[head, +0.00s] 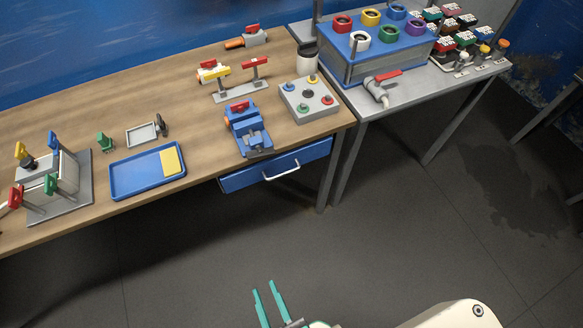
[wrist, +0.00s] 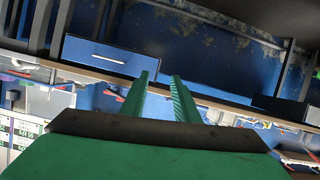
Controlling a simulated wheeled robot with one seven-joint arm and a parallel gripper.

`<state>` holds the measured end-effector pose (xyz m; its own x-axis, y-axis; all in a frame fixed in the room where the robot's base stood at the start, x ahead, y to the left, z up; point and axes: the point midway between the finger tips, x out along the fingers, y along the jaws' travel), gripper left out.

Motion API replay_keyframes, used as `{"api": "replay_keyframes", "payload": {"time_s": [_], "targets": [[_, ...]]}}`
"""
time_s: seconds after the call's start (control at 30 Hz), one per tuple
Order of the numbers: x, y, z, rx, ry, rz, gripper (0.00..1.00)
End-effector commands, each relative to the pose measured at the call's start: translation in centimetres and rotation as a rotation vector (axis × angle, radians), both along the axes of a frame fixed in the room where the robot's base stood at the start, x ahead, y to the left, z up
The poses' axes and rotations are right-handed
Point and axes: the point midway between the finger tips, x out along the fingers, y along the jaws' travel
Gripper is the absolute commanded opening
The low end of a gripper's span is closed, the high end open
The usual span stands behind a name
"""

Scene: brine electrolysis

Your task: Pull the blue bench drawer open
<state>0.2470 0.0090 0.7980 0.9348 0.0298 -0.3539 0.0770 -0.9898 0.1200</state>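The blue bench drawer (head: 240,180) sits under the front edge of the wooden bench, towards its right end, and looks shut. Its pale bar handle (head: 282,171) is on the front. In the wrist view the drawer front (wrist: 135,62) and handle (wrist: 95,56) lie left of and beyond my fingers. My gripper (head: 263,286) is low in the head view, out over the floor and well apart from the drawer. Its two teal fingers are spread with nothing between them; they also show in the wrist view (wrist: 163,80).
The wooden bench (head: 85,212) carries a blue tray (head: 125,183), a blue vise-like device (head: 247,128) and a grey button box (head: 309,112). A grey metal table (head: 415,92) with legs stands to the right. The floor (head: 190,260) before the drawer is clear.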

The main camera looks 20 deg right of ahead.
Motion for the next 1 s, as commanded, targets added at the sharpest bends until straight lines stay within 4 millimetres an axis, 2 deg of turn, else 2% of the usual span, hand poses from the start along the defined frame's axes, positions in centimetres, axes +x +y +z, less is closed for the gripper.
{"api": "replay_keyframes", "payload": {"time_s": [0.03,0.1,0.2,0.3,0.4,0.5,0.63,0.77,0.87,1.0], "targets": [[1.0,0.1,-2.5,-0.046,0.036,0.018,0.28],[2.2,0.0,-6.1,-0.125,0.102,0.037,0.28],[4.0,-0.9,-10.9,-0.248,0.192,0.049,0.28],[6.2,-2.2,-14.7,-0.374,0.27,0.04,0.28],[8.8,-3.8,-17.5,-0.504,0.337,0.013,0.28],[11.6,-5.6,-19.2,-0.637,0.391,-0.034,0.28],[15.6,-7.6,-19.7,-0.805,0.441,-0.125,0.28],[19.8,-9.4,-18.2,-0.964,0.463,-0.253,0.28],[23.0,-10.2,-15.7,-1.075,0.462,-0.373,0.28],[26.5,-10.3,-11.3,-1.197,0.437,-0.552,0.28]]}}
